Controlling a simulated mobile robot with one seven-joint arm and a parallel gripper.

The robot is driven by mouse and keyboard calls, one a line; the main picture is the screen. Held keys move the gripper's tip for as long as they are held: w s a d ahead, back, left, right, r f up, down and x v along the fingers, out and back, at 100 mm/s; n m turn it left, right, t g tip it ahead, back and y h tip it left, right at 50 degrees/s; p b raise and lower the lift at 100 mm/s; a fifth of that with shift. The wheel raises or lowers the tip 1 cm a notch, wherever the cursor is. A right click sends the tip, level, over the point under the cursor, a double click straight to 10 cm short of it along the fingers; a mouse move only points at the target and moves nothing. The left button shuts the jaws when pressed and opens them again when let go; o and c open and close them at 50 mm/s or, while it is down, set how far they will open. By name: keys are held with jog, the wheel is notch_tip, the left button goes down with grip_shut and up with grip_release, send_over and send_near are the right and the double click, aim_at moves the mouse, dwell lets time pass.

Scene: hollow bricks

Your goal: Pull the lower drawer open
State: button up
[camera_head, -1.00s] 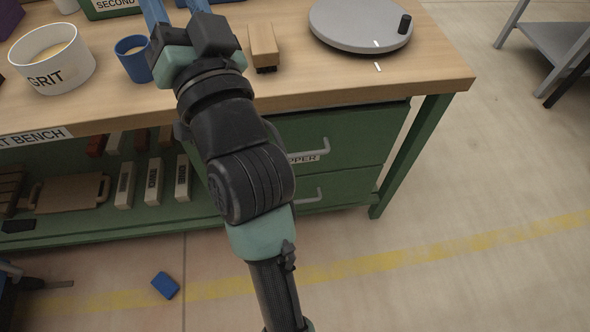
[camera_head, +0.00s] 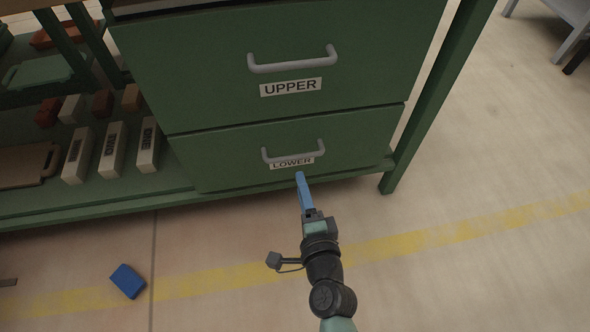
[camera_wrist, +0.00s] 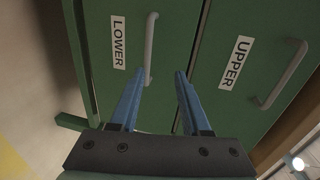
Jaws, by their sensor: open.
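The lower drawer (camera_head: 235,154) is a green front with a grey bar handle (camera_head: 293,155) and a LOWER label. It is shut, flush below the upper drawer (camera_head: 365,60). My gripper (camera_head: 302,178) has blue fingers and is in front of the lower handle, just below it in the head view. In the wrist view my gripper (camera_wrist: 155,95) is open with nothing between its fingers. There the lower handle (camera_wrist: 150,50) lies beyond the fingertips, nearer the left finger. The LOWER label (camera_wrist: 118,42) is left of it. I cannot tell whether a fingertip touches the handle.
The upper drawer has its own grey handle (camera_head: 292,62). An open shelf (camera_head: 165,196) with several labelled blocks lies to the left. A green bench leg (camera_head: 436,95) stands at the right. A blue block (camera_head: 128,281) lies on the floor; the floor before the drawers is otherwise clear.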

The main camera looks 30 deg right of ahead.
aim_at(295, 156)
jog(key=shift+s+d+f+b+x, duration=0.15)
jog(key=shift+f+b+x, duration=0.4)
jog(key=shift+x, duration=1.55)
jog(key=shift+s+d+f+b+x, duration=0.15)
jog(key=shift+b+x, duration=0.7)
jog(key=shift+x, duration=1.25)
jog(key=shift+s+d+f+b+x, duration=0.15)
jog(key=shift+f+b+x, duration=0.4)
jog(key=shift+x, duration=1.55)
jog(key=shift+w+r, duration=0.15)
jog(key=shift+r, duration=0.05)
grip_shut()
